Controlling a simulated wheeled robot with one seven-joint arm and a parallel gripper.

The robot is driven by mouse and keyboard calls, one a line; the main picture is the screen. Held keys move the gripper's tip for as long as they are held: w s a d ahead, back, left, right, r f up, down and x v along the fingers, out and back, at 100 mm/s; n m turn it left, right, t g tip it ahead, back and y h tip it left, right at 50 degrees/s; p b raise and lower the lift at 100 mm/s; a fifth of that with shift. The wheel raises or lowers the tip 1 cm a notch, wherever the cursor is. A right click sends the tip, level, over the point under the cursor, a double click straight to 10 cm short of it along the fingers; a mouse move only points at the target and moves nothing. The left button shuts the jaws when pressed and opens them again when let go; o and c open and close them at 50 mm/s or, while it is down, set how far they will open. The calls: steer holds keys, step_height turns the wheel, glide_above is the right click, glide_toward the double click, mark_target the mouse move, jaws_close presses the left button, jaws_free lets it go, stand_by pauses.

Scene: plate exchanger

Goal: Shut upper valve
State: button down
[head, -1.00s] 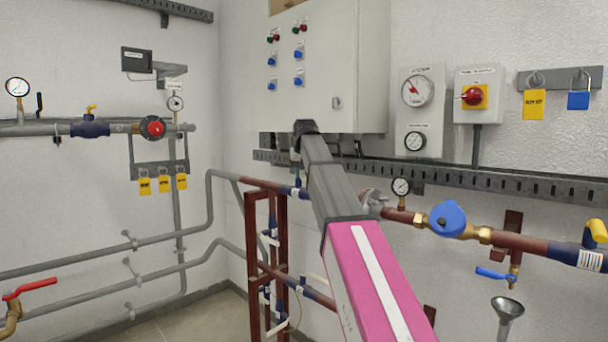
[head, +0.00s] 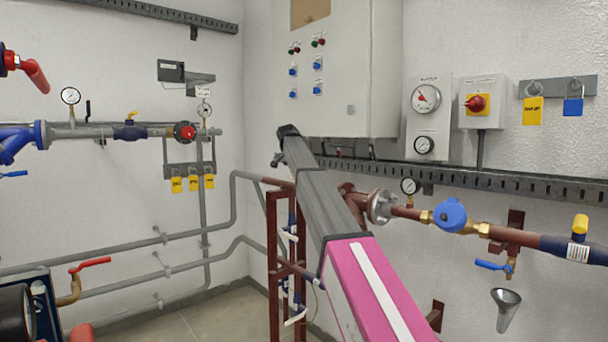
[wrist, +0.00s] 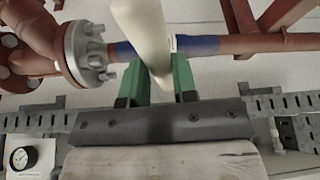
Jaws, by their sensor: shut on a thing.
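In the wrist view my gripper (wrist: 160,72) has its two green fingers on either side of a long cream-coloured lever handle (wrist: 140,28), and it is shut on this handle. The handle crosses in front of a red-brown pipe with a blue section (wrist: 197,45), which I take to be the upper valve's pipe. The joint between handle and valve is hidden. In the head view my arm covers my gripper and this valve. Small white handles (head: 290,236) show on the red frame left of my arm.
A bolted flange (wrist: 85,54) is close to the left of my fingers in the wrist view. A perforated cable tray (head: 490,181) runs along the wall under the control cabinet (head: 345,75).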

steer(key=shift+w+a+m+g, duration=0.3)
steer(key=shift+w+a+m, duration=0.35)
steer(key=shift+w+m, duration=0.15)
steer(key=c, duration=0.9)
jaws_free()
steer(key=shift+a, duration=0.1)
steer(key=shift+r, duration=0.15)
steer(key=v, duration=1)
steer(key=shift+a+r, duration=0.2)
steer(key=shift+a, duration=0.05)
steer(key=shift+s, duration=0.1)
